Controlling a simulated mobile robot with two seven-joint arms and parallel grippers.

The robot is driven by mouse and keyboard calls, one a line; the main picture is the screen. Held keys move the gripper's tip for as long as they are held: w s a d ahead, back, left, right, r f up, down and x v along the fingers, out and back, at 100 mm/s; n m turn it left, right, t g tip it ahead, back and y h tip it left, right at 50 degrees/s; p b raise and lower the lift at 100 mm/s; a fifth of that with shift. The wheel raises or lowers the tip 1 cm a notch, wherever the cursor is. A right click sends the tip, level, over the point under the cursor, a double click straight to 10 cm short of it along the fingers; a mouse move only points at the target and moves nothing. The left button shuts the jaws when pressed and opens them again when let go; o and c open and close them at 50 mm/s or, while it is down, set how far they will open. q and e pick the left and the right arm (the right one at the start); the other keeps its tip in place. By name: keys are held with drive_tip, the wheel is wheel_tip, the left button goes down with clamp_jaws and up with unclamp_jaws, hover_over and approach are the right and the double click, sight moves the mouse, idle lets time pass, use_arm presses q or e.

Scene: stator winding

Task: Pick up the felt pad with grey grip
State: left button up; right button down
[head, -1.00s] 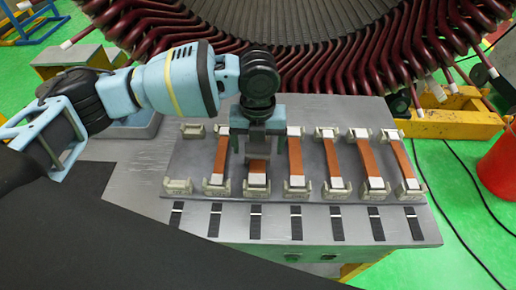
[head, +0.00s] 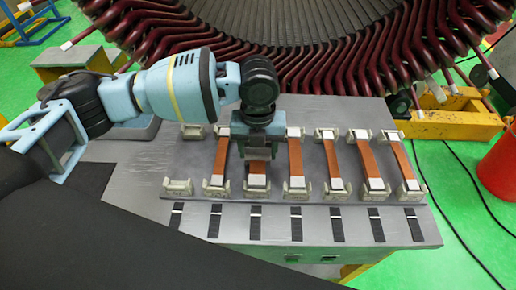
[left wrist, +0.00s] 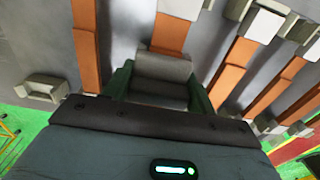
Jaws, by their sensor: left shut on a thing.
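The orange strip (left wrist: 170,33) runs on beyond the grip. I cannot tell whether the pad is lifted from its holder. My right gripper is not in view.
Several similar orange strips (head: 296,160) lie in pale holders on the grey table (head: 190,230). Black strips with white bands (head: 255,224) line the front. The large stator with dark red coil ends (head: 430,50) stands behind.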

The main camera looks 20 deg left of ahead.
use_arm(q)
drive_tip(key=shift+r, duration=0.15)
